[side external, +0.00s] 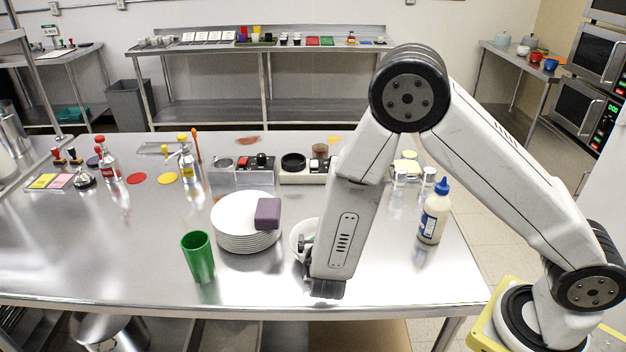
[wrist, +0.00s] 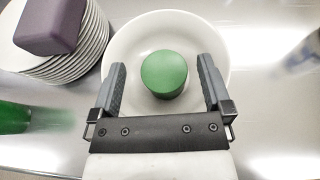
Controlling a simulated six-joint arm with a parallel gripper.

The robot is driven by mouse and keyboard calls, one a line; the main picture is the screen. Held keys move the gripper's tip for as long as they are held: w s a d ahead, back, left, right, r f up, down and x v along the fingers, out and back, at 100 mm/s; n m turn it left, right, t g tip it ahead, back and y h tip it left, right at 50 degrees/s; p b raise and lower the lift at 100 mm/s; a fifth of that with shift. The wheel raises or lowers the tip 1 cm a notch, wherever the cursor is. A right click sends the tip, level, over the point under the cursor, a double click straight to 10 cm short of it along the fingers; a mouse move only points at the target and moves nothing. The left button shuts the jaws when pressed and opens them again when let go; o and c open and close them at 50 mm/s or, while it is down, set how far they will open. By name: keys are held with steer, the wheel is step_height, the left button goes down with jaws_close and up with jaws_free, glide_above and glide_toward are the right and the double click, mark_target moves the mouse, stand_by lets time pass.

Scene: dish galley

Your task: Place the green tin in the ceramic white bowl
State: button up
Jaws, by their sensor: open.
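The green tin (wrist: 165,74) is a short round tin with a flat top. In the wrist view it lies within the outline of the white bowl (wrist: 130,35), seen from above. My gripper (wrist: 162,75) is open, with one finger on each side of the tin and a gap at each side. I cannot tell whether the tin touches the bowl's bottom. In the side view the white bowl (side external: 297,236) is mostly hidden behind my arm. The tin cannot be made out there.
A stack of white plates (side external: 240,235) with a purple block (side external: 268,213) on it stands left of the bowl. A green cup (side external: 198,257) stands at front left. A white bottle with a blue cap (side external: 433,215) stands to the right.

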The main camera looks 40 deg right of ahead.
steer(key=shift+r, duration=0.3)
steer(key=v, duration=1.2)
steer(key=s+d+r+m+g+y, duration=0.1)
steer(key=d+m, duration=0.5)
steer(key=m, duration=0.7)
steer(key=s+d+r+m+g+y, duration=0.2)
steer(key=s+d+m+g+y, duration=0.2)
steer(key=m+y, duration=0.4)
steer(key=d+m+g, duration=0.1)
steer(key=m+g, duration=0.1)
steer(key=m, duration=0.4)
steer(key=shift+d+m, duration=0.3)
steer(key=shift+d, duration=0.05)
